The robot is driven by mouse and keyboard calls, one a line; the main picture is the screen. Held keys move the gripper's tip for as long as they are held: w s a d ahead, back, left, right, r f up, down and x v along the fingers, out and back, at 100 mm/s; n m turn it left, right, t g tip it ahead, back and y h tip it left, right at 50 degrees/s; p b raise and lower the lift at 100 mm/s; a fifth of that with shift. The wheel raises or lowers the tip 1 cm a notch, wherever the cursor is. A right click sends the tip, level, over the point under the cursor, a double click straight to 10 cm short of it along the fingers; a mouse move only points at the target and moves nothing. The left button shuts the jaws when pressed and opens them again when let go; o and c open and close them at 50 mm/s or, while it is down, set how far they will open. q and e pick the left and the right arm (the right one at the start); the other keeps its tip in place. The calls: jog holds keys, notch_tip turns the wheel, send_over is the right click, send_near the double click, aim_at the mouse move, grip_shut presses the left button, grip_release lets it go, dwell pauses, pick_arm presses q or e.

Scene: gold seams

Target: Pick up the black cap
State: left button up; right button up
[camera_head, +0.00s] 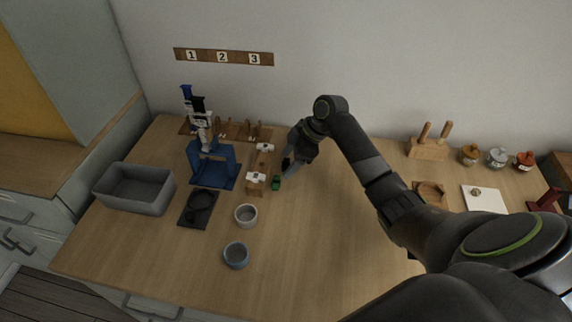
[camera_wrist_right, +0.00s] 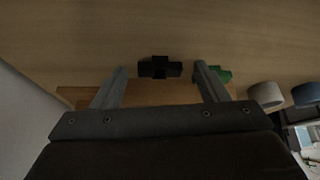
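The black cap (camera_wrist_right: 160,68) is a dark, cross-shaped piece on the wooden table in the right wrist view. It lies just ahead of my right gripper (camera_wrist_right: 160,72), in the gap between the two grey fingers. The fingers are apart and do not appear to touch it. In the head view the right gripper (camera_head: 288,166) is low at the table's middle, beside the green cap (camera_head: 277,183); the black cap is hard to tell from the dark gripper there. The green cap (camera_wrist_right: 222,74) shows just outside the right-hand finger in the wrist view. My left gripper is not in view.
A wooden rack with white pieces (camera_head: 255,178) stands just left of the gripper. Further left are a blue stand (camera_head: 212,168) and a grey bin (camera_head: 133,197). A pale cup (camera_head: 246,221) and a blue cup (camera_head: 236,261) stand in front. The table's front middle is clear.

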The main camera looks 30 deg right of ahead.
jog(key=c, duration=0.9)
